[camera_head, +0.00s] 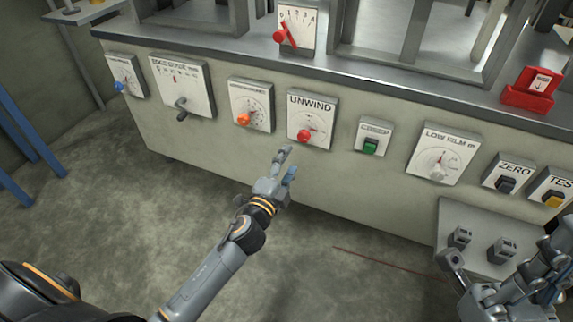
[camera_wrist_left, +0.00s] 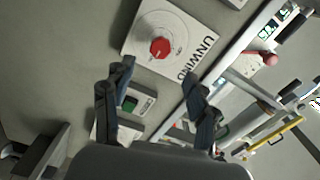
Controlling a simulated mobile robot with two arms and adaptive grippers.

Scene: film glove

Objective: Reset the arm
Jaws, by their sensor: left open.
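My left gripper (camera_head: 286,166) is open and empty in front of the control panel (camera_head: 330,185), just below the UNWIND dial (camera_head: 312,120) with its red knob (camera_head: 304,136). In the left wrist view its spread fingers (camera_wrist_left: 157,88) frame part of the panel; the red knob (camera_wrist_left: 160,48) and a green button (camera_wrist_left: 130,104) show beyond them. A red lever (camera_head: 288,37) on a 0-to-4 scale plate (camera_head: 298,20) stands on the panel's top ledge. My right gripper (camera_head: 505,290) is at the lower right; its jaw opening is unclear.
Along the panel are a blue knob (camera_head: 119,86), a grey lever (camera_head: 182,106), an orange knob (camera_head: 243,119), a green button (camera_head: 370,146), a LOW FILM dial (camera_head: 440,155) and ZERO (camera_head: 507,183) and TEST switches (camera_head: 553,199). A red box (camera_head: 528,97) sits on the ledge. Floor is clear in front.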

